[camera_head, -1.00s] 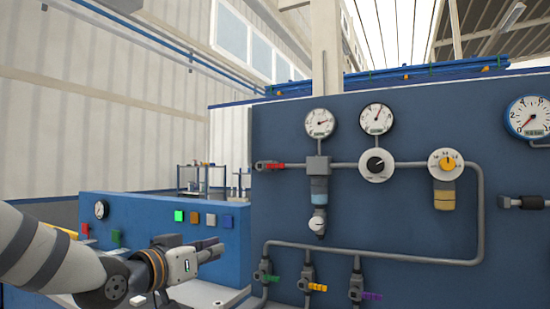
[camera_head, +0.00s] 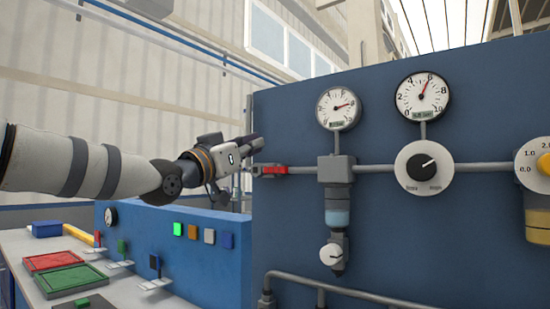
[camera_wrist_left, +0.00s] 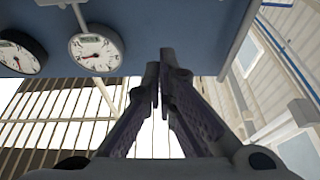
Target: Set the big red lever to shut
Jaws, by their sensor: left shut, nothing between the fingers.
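The big red lever (camera_head: 273,170) sits at the left end of the horizontal grey pipe on the blue panel. It lies roughly along the pipe. My left gripper (camera_head: 254,142) is shut and empty, just above and to the left of the lever in the head view. I cannot tell how far it is from the panel in depth. In the left wrist view my shut fingers (camera_wrist_left: 164,70) point up towards the panel edge, and the lever does not show there. My right gripper is not in view.
The blue panel (camera_head: 290,230) carries a left gauge (camera_head: 338,108), a right gauge (camera_head: 422,96) and a white dial (camera_head: 424,168). A lower blue console (camera_head: 150,222) with coloured buttons and small levers stands at left. Red and green trays (camera_head: 72,282) lie on the bench.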

